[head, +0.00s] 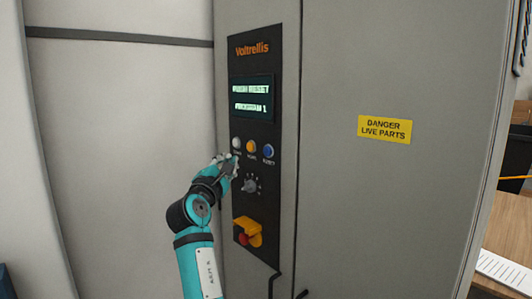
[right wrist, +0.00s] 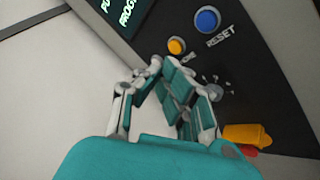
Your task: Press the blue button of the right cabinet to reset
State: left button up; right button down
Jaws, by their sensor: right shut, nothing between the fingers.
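The grey cabinet carries a black control panel (head: 255,200) with a lit two-line screen (head: 252,97). Below the screen sit a white button (head: 236,143), an orange button (head: 251,146) and the blue button (head: 268,151). In the right wrist view the blue button (right wrist: 206,19) is labelled RESET and the orange button (right wrist: 176,46) is beside it. My right gripper (head: 232,161) is shut and empty, just below the white and orange buttons and left of the blue one. In the right wrist view its fingers (right wrist: 155,68) point toward the panel; contact cannot be told. My left gripper is out of view.
A rotary knob (head: 250,185) and a red emergency stop with a yellow guard (head: 247,230) lie lower on the panel. A yellow danger label (head: 385,129) is on the cabinet door. A wooden desk with a keyboard (head: 503,269) stands at the right.

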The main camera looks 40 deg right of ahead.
aim_at(267, 151)
jog(key=d+p, duration=0.2)
jog(key=d, duration=0.6)
jog(key=shift+w+d, duration=0.35)
dwell(1.1)
jog(key=shift+d+p, duration=0.35)
jog(key=shift+d, duration=0.05)
